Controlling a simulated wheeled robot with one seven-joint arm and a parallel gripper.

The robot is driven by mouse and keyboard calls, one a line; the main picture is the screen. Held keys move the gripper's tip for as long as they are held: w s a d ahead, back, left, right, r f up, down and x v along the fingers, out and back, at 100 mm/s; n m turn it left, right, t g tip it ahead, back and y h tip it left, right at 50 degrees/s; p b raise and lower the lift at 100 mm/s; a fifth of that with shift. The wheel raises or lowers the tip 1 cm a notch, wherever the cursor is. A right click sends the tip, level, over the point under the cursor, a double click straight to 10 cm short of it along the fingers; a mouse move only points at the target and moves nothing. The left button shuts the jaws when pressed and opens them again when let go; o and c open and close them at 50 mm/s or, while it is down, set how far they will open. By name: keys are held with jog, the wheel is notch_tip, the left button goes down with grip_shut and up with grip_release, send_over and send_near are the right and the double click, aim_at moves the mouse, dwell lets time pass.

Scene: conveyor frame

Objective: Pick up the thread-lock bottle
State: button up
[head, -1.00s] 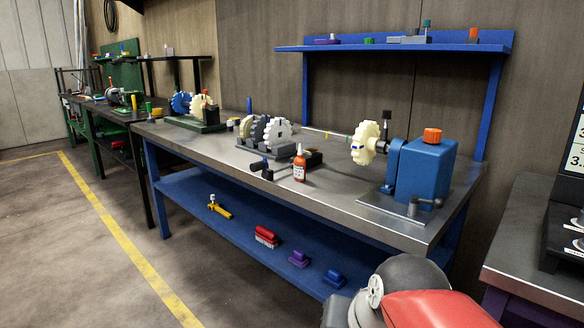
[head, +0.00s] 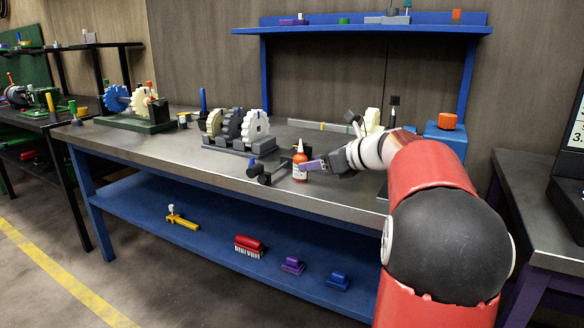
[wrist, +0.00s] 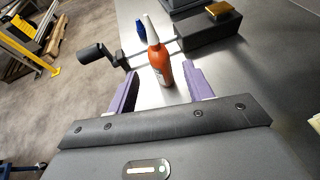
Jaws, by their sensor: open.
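The thread-lock bottle (head: 300,164) is orange-red with a pale label and a narrow nozzle, standing upright on the grey bench top near its front edge. In the wrist view the bottle (wrist: 160,62) shows a whitish nozzle and stands ahead, between the lines of the two purple fingers. My gripper (head: 312,166) is at the bottle's right side in the head view, low over the bench. In the wrist view my gripper (wrist: 158,82) is open, with one finger on each side of the bottle's lower part. I cannot tell whether either finger touches it.
A dark crank-handled device (wrist: 205,35) lies close behind the bottle. A rack of gear wheels (head: 232,140) stands to the left. A blue machine (head: 445,138) is partly hidden behind my arm. The lower blue shelf (head: 140,190) holds a red brush (head: 249,246) and other items.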

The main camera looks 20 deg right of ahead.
jog(key=x, duration=0.6)
jog(key=shift+s+d+f, duration=0.1)
jog(key=shift+f, duration=0.15)
jog(key=c, duration=1.1)
